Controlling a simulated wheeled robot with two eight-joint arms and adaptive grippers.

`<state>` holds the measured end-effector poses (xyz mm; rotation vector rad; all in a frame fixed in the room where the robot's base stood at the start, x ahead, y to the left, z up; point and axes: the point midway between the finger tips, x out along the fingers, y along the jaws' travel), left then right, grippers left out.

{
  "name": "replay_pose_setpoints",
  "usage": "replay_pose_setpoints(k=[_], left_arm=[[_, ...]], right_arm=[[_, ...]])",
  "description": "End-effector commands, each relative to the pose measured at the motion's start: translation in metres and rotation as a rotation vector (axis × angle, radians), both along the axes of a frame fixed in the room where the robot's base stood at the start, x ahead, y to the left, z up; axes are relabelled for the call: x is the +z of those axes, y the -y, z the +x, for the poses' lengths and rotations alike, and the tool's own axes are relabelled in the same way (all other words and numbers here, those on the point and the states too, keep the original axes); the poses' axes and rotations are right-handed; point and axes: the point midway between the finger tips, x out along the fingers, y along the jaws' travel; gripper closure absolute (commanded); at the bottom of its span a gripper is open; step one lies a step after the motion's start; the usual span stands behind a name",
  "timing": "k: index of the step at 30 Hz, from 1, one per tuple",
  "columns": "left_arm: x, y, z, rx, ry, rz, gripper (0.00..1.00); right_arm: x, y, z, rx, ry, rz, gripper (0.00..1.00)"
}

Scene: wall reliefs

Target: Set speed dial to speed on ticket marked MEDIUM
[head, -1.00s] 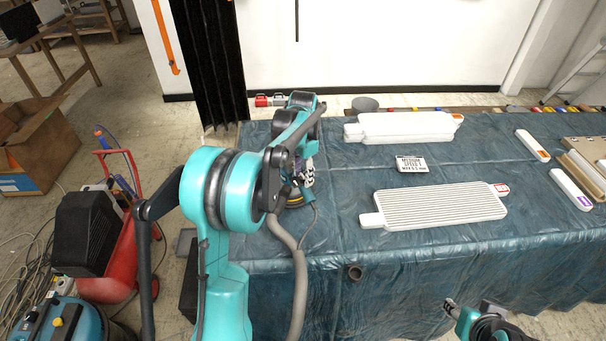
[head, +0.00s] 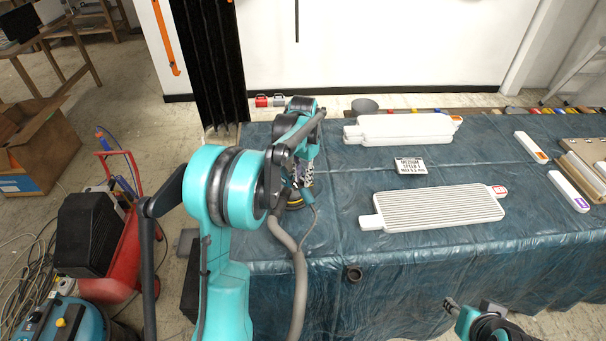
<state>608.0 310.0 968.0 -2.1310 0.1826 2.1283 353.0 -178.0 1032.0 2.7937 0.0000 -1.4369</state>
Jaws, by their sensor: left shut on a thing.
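A white ticket (head: 410,166) lies on the covered table between the pale panels. Its top line reads MEDIUM and a SPEED line is below, but the digit is too small to read surely. A sander (head: 294,204) with a dark round base, a yellowish ring and a cable stands on the table at the left. My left gripper (head: 304,183) is at the sander's top, shut on it. My arm hides much of the sander, and I cannot make out the speed dial. My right gripper (head: 451,309) is low at the right, away from the table objects; its opening is unclear.
A ribbed white panel (head: 440,208) lies at the table's middle, with stacked white panels (head: 400,129) behind. White blocks (head: 568,190) with coloured labels lie at the right.

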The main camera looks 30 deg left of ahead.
Motion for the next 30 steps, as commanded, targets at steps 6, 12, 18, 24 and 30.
replay_pose_setpoints(k=[6,12,18,24,30], left_arm=[[0.001,0.0,0.0,0.205,0.0,0.0,1.0],[0.001,0.0,0.0,0.385,0.001,-0.001,1.0],[0.001,0.0,0.0,0.534,0.001,-0.001,1.0],[0.0,0.0,0.0,0.638,0.001,-0.001,1.0],[0.0,0.0,0.0,0.694,0.002,-0.001,1.0]], right_arm=[[0.01,0.0,0.0,0.0,0.0,0.0,0.6],[0.015,0.0,0.0,0.0,0.0,0.0,0.6],[0.019,0.0,0.0,0.0,0.0,0.0,0.6],[0.021,0.0,0.0,0.0,0.0,0.0,0.6],[0.022,0.0,0.0,0.0,0.0,0.0,0.6]])
